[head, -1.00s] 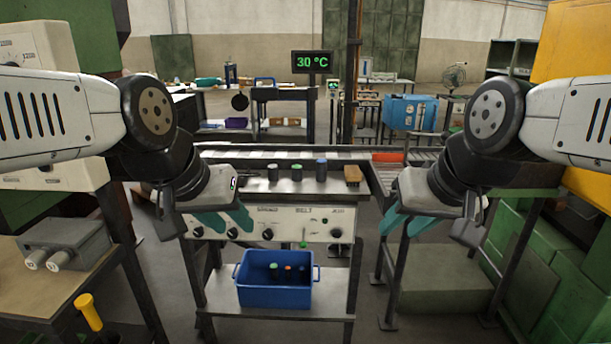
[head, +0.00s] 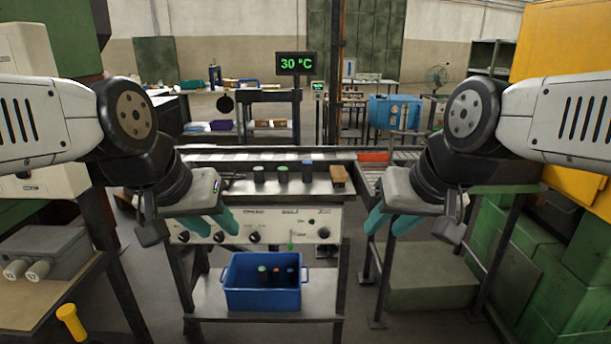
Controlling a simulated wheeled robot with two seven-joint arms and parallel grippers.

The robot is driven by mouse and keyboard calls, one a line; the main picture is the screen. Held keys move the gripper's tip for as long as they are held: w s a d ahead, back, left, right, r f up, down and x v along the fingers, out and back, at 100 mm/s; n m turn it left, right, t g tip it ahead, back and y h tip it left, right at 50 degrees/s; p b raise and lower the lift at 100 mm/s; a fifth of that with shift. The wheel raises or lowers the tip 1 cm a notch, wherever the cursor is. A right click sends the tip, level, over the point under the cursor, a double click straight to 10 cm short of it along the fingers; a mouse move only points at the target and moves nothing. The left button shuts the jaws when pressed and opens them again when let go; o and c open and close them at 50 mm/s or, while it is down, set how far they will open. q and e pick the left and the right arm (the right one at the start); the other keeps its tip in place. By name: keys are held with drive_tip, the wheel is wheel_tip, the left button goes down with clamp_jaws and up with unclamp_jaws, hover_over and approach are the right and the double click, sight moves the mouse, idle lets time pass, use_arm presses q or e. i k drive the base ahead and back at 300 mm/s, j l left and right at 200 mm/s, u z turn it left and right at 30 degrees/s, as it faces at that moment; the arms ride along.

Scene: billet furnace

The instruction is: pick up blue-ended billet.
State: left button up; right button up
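The blue-ended billet (head: 307,171) is a dark, short cylinder with a blue top. It stands upright on the grey control bench (head: 240,187), at the right of a row of three billets. A green-topped billet (head: 283,175) is just left of it, then one with a dull grey-looking top (head: 258,174). My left gripper (head: 212,226) is in front of the bench's left end, with teal fingers apart and nothing between them. My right gripper (head: 391,227) hangs past the bench's right end, fingers also apart and empty. Neither touches a billet.
A brown block (head: 338,176) is right of the billets. A blue bin (head: 262,297) with several coloured-ended pieces is on the lower shelf. A conveyor (head: 235,156) runs behind the bench, with a red tray (head: 374,157). Green boxes (head: 572,262) stand at the right.

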sight(307, 165)
drive_tip(key=i+l+u, duration=0.7)
drive_tip(key=l+u, duration=0.15)
drive_tip(key=l, duration=0.15)
drive_tip(key=i+l+u, duration=0.15)
drive_tip(key=l+u, duration=0.15)
drive_tip(key=l, duration=0.15)
